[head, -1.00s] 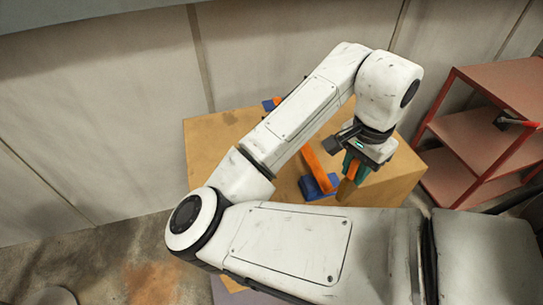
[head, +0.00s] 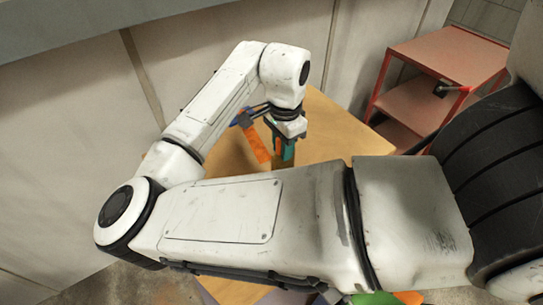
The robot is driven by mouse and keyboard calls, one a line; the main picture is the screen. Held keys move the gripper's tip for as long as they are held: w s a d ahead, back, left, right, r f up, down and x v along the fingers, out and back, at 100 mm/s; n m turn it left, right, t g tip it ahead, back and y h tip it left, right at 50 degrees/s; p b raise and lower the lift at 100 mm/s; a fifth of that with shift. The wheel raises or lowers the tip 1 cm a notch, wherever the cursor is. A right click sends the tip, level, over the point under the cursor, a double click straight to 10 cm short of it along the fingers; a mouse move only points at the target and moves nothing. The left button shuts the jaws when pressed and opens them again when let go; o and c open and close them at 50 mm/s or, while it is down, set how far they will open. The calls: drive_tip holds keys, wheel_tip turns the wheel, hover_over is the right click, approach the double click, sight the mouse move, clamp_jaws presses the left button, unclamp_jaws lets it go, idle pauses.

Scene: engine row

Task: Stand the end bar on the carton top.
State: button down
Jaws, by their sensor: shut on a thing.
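The carton (head: 335,130) has a tan top that shows around and behind my arm in the head view. My gripper (head: 283,152) points down over the carton top and is shut on an upright brownish-orange bar (head: 282,164), which I take to be the end bar. Teal parts show at the jaws. The bar's lower end is close to the carton top; I cannot tell whether it touches. Much of the bar is hidden by the jaws and my arm.
An orange bar (head: 256,146) with a blue end piece (head: 241,117) is on the carton just left of my gripper. A red shelf unit (head: 440,65) stands at the right. Green (head: 375,298) and orange (head: 409,297) things show at the bottom edge. Bare carton top lies right of my gripper.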

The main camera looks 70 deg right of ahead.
sight(272, 159)
drive_tip(key=shift+w+d+f+p, duration=0.15)
drive_tip(key=shift+w+d+f, duration=0.35)
drive_tip(key=shift+f, duration=0.85)
drive_tip(key=shift+w+d+f+p, duration=0.25)
drive_tip(key=shift+w+f, duration=0.35)
drive_tip(key=shift+f, duration=0.8)
drive_tip(key=shift+w+d+f+p, duration=0.1)
drive_tip(key=shift+w+d+f, duration=0.4)
drive_tip(key=shift+f, duration=0.85)
drive_tip(key=shift+a, duration=0.15)
drive_tip(key=shift+f, duration=0.15)
drive_tip(key=c, duration=1)
unclamp_jaws()
drive_tip(key=shift+o, duration=0.2)
wheel_tip(272, 159, up, 12)
drive_tip(key=b, duration=0.1)
